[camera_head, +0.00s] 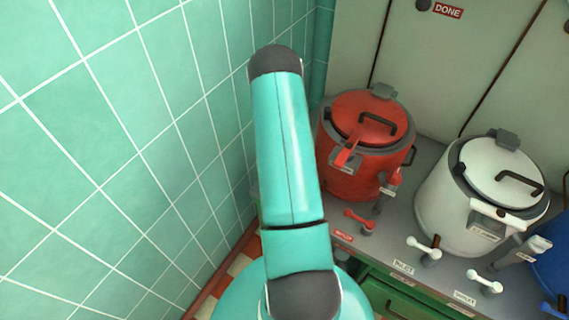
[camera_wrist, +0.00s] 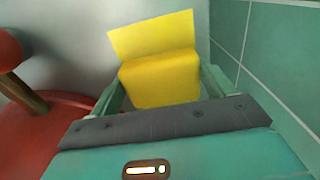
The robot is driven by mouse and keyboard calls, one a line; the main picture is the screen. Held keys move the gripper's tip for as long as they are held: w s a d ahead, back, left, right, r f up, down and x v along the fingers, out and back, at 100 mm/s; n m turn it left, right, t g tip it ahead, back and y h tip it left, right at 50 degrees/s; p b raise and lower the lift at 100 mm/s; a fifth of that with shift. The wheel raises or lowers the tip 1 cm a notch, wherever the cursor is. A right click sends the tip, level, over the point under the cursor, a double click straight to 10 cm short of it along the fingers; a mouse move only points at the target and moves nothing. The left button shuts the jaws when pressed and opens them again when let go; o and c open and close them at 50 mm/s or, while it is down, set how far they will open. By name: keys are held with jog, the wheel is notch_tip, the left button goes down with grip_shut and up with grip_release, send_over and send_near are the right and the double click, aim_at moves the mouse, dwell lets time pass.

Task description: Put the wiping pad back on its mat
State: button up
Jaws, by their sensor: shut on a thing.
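In the wrist view, a thick yellow block, which looks like the wiping pad (camera_wrist: 160,78), sits between the two teal fingers of my gripper (camera_wrist: 162,92). My gripper is shut on it. A flatter, paler yellow sheet (camera_wrist: 150,34) shows just beyond the block. I cannot tell whether this is the mat or part of the pad. In the head view my teal arm hides the gripper and the pad, and no mat can be made out there.
A red kettle (camera_head: 349,181) stands right of my arm, with a white kettle (camera_head: 448,214) farther right and a blue one (camera_head: 552,268) at the edge. Small levers (camera_head: 362,220) line the grey counter. A teal tiled wall (camera_head: 110,150) is close on the left.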

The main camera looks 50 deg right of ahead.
jog(key=shift+f, duration=0.15)
jog(key=o, duration=1.2)
notch_tip(320, 180, up, 12)
jog(key=shift+r, duration=0.2)
jog(key=shift+a, duration=0.15)
